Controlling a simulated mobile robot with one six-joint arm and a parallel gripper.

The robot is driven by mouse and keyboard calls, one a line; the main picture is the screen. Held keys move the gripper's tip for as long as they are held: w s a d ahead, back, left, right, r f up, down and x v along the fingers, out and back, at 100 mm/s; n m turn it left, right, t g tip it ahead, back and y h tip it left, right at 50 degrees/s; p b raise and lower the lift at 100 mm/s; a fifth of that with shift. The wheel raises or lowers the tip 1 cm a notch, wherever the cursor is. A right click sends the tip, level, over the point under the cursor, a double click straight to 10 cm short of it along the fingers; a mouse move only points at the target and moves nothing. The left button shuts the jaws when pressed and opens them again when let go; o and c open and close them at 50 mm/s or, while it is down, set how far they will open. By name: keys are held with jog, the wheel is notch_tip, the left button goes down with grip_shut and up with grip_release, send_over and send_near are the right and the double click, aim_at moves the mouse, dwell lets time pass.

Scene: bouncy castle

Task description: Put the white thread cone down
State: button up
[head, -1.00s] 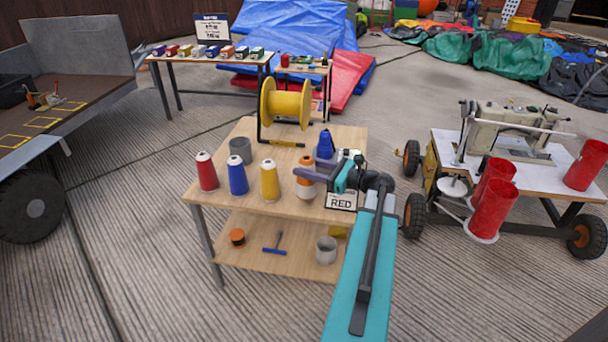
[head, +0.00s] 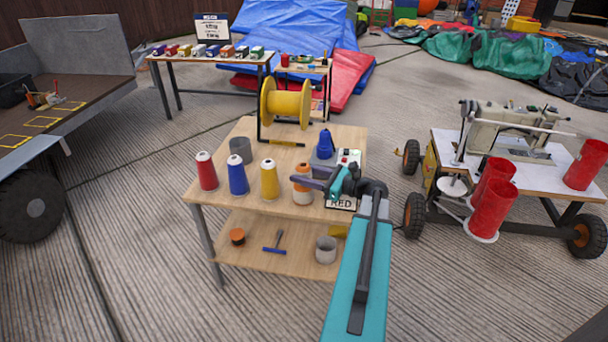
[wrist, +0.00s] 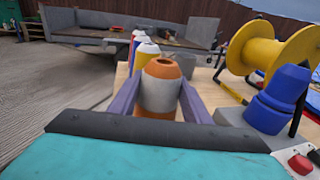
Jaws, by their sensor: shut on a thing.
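The white thread cone (head: 303,197), white with an orange top, is upright at the table's front right, at the right end of a row of cones. My gripper (head: 304,184) reaches it from the right and is shut on it. In the wrist view the cone (wrist: 160,95) sits between my two purple fingers, orange above and below a white band. Its base is hidden there. In the head view its base appears at the tabletop (head: 225,185), but I cannot tell whether it touches.
Red (head: 206,172), blue (head: 238,176) and yellow (head: 269,180) cones stand to the left. Behind are a grey cup (head: 240,150), a yellow spool (head: 287,103) and a blue stepped object (head: 325,146). A "RED" sign (head: 341,204) is at the front right edge.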

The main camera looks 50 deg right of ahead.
jog(key=shift+f, duration=0.1)
jog(key=o, duration=1.2)
jog(key=v, duration=1.2)
jog(key=shift+b, duration=0.35)
